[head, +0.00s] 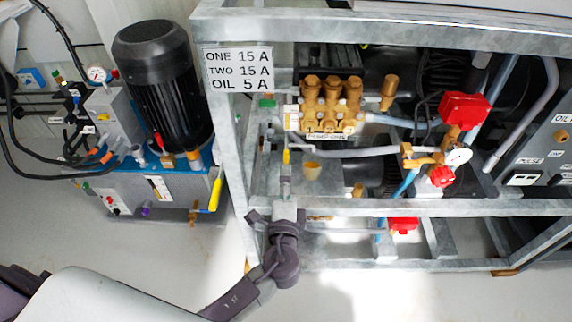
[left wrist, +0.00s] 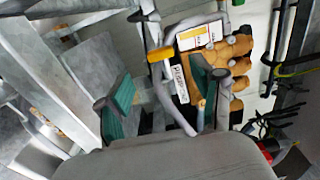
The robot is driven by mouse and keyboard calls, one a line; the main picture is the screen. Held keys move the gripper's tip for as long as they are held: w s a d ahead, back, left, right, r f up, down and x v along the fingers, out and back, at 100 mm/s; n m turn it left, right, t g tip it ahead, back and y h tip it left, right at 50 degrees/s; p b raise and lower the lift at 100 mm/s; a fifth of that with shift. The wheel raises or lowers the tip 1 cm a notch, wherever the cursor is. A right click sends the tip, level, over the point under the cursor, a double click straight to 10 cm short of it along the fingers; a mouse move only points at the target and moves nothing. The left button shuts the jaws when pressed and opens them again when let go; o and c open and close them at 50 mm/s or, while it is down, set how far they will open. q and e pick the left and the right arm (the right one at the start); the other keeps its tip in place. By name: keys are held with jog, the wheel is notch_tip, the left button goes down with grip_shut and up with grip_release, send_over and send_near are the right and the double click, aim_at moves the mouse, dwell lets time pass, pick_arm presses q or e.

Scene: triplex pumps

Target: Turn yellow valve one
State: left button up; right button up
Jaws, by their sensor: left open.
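A small yellow valve handle (head: 286,156) stands upright on a grey pipe, left of and below the brass pump (head: 332,104) inside the steel frame. In the left wrist view the same yellow handle (left wrist: 160,54) is beyond the fingers, left of the brass pump (left wrist: 222,60). My left gripper (head: 276,213) is at the frame's lower left, below the handle in the head view and apart from it. In the left wrist view its two green-padded fingers (left wrist: 163,92) are spread wide with nothing between them. My right gripper is not in view.
Steel frame rails (head: 400,207) run beside and below my left gripper. Red-handled valves (head: 465,108) are to the right. A motor unit (head: 160,85) on the left carries another yellow handle (head: 216,194). A label sign (head: 238,70) hangs on the frame. Floor is clear in front.

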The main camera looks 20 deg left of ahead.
pick_arm(q)
jog(key=v, duration=0.4)
dwell(0.4)
